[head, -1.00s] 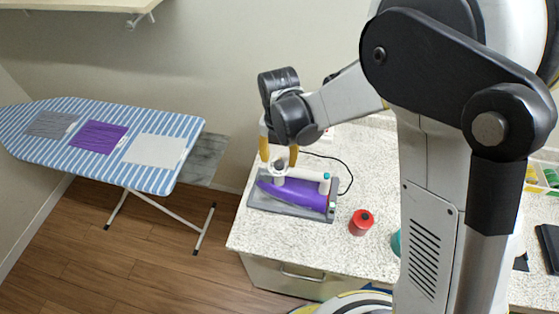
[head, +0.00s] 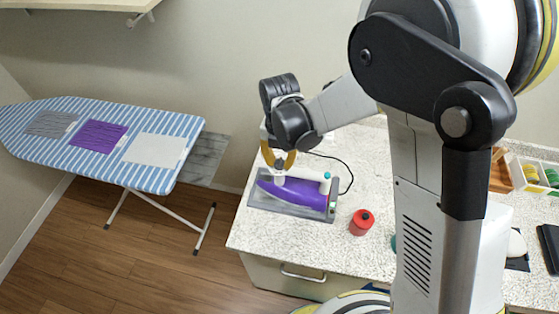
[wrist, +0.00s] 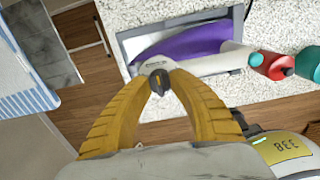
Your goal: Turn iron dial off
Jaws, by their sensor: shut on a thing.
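The iron (head: 292,192) has a purple body and a white handle and rests on a grey tray (head: 250,199) on the speckled counter. Its dark dial (wrist: 159,82) sits on a round white part at the near end of the handle in the wrist view. My gripper (head: 279,161) is over the iron's left end in the head view. In the wrist view its two yellow fingers (wrist: 158,85) meet around the dial's dark knob, shut on it. The fingers cover part of the dial in the head view.
A red container (head: 361,222) stands right of the iron. A black cord lies behind it. The striped ironing board (head: 60,118) with folded cloths is at the left, apart from the counter (head: 290,248). Trays and other items lie at the far right.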

